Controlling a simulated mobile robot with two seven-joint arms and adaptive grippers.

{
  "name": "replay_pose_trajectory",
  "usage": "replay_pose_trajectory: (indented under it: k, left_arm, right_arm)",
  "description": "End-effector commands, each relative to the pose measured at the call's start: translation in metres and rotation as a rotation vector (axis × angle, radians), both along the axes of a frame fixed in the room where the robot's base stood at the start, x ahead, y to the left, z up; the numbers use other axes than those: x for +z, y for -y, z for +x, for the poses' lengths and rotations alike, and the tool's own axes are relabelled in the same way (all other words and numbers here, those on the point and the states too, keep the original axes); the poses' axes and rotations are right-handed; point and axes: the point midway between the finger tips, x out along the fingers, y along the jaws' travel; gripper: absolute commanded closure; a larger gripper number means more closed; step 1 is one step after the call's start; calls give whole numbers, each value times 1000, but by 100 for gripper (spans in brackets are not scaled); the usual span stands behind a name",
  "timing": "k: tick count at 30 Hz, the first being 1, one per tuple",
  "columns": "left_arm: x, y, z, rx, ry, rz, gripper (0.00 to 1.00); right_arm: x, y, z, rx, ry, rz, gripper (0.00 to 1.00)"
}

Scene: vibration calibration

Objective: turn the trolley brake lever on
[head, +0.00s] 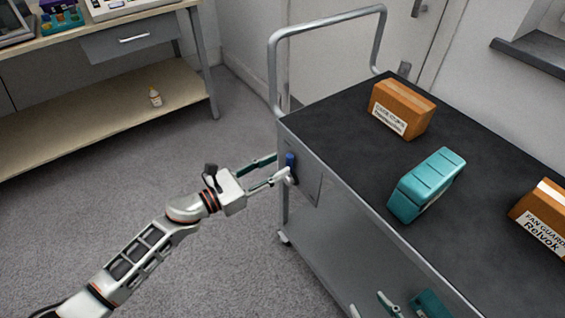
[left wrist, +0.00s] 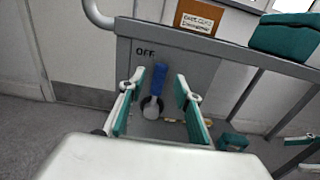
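The trolley (head: 335,215) has a blue-handled brake lever (head: 290,161) on its grey end panel. In the left wrist view the lever (left wrist: 158,82) points up, leaning slightly right, above a dark round pivot. The word OFF stands just left of its top; no ON label is visible. My left gripper (head: 280,167) is open at the panel. In the left wrist view its fingers (left wrist: 152,105) stand on both sides of the lever, with gaps. My right gripper (head: 371,306) shows only its fingertips at the bottom edge, apart and empty; it also shows in the left wrist view (left wrist: 302,152).
On the trolley top are an orange-brown box (head: 402,108), a teal case (head: 427,184) and another brown box (head: 542,215). A teal item (head: 430,303) lies lower down. A workbench (head: 100,110) with a small bottle (head: 155,97) stands left. Open floor lies between.

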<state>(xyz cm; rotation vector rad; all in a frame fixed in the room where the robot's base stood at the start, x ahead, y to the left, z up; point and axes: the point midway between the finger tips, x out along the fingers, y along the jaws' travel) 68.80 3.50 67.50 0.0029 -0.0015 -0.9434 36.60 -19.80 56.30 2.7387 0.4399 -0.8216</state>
Motion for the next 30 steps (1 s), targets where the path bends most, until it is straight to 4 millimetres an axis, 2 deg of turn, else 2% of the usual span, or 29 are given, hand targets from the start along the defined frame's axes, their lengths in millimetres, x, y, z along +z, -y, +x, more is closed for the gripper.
replay_pose_trajectory:
  k: [6, 17, 18, 21, 30]
  left_arm:
    - [-1, 20, 14, 0, -3, -2, 67]
    - [-1, 24, 17, 1, -2, -2, 67]
    - [-1, 24, 17, 1, -2, -2, 77]
    - [-1, 24, 17, 1, -2, -2, 100]
    - [-2, 24, 17, 1, 7, 6, 100]
  right_arm:
    - [-1, 0, -1, 1, -3, 1, 60]
    - [-1, -1, -1, 1, -3, 1, 60]
    - [-1, -1, -1, 1, -3, 1, 60]
    - [-1, -1, -1, 1, -3, 1, 60]
    - [-4, -1, -3, 1, -8, 1, 60]
